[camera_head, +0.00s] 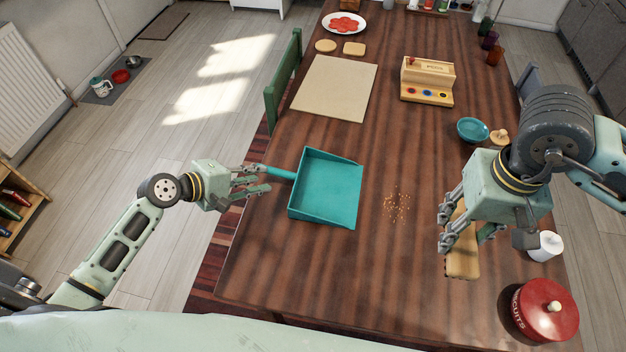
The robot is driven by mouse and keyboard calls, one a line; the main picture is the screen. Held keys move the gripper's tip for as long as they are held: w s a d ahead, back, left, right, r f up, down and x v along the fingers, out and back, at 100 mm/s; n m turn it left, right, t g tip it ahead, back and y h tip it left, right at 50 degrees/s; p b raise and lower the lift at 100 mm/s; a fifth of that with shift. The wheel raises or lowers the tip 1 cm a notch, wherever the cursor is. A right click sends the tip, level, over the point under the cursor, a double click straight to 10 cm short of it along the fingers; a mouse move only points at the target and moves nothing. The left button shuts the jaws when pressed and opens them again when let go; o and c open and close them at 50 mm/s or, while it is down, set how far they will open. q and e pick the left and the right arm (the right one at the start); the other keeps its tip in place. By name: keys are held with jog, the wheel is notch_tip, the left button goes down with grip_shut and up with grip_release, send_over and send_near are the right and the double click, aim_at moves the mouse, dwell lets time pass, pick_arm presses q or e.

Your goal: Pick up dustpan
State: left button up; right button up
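The teal dustpan (326,189) lies on the wooden table, left of its middle, its handle (281,173) pointing left toward the table's edge. My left gripper (266,179) is at the end of the handle, its fingers spread with a gap between them; the handle's end is partly hidden by the upper finger. My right gripper (468,237) points down over the right side of the table, its fingers on both sides of a wooden brush (462,262), partly hidden by the hand.
Crumbs (397,205) lie right of the dustpan. A red biscuit jar (545,310), white pot (545,246) and teal bowl (472,130) stand at the right. A beige mat (335,88) and wooden toy box (427,82) are farther back. A green chair (284,78) is at the left edge.

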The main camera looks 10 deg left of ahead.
aim_at(275, 173)
pick_arm(q)
jog(key=x, duration=0.8)
jog(key=shift+w+f+p, duration=0.2)
jog(key=shift+w+p, duration=0.1)
jog(key=shift+p, duration=0.1)
jog(key=shift+c, duration=0.5)
grip_shut()
jog(key=shift+r, duration=0.1)
